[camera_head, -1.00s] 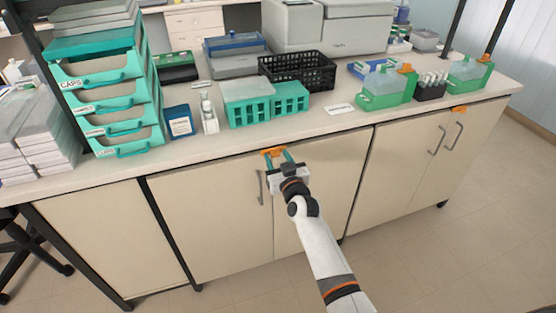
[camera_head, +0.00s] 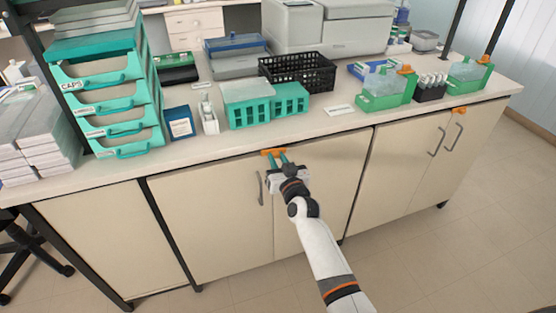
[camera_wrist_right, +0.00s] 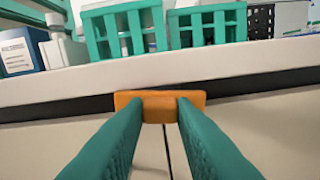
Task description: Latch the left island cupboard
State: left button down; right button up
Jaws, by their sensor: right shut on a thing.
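The left island cupboard (camera_head: 210,220) has two cream doors below the worktop. A grey bar handle (camera_head: 260,188) shows on its left door; the right door's handle is hidden behind my gripper. An orange latch (camera_head: 273,153) sits at the top of the seam between the doors. In the right wrist view the latch (camera_wrist_right: 160,96) lies level across the seam, just under the worktop edge. My right gripper (camera_head: 279,161) is shut on the latch, its teal fingers either side of the latch's middle block. My left gripper is in neither view.
The right cupboard has its own orange latch (camera_head: 460,110) and two handles. The worktop (camera_head: 235,140) overhangs the doors and holds teal racks (camera_head: 248,112), a black basket (camera_head: 297,71), drawers (camera_head: 105,95) and green trays (camera_head: 385,101). The floor in front is clear.

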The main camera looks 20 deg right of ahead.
jog(key=m, duration=1.2)
jog(key=shift+m, duration=2.1)
jog(key=o, duration=1)
jog(key=shift+s, duration=0.1)
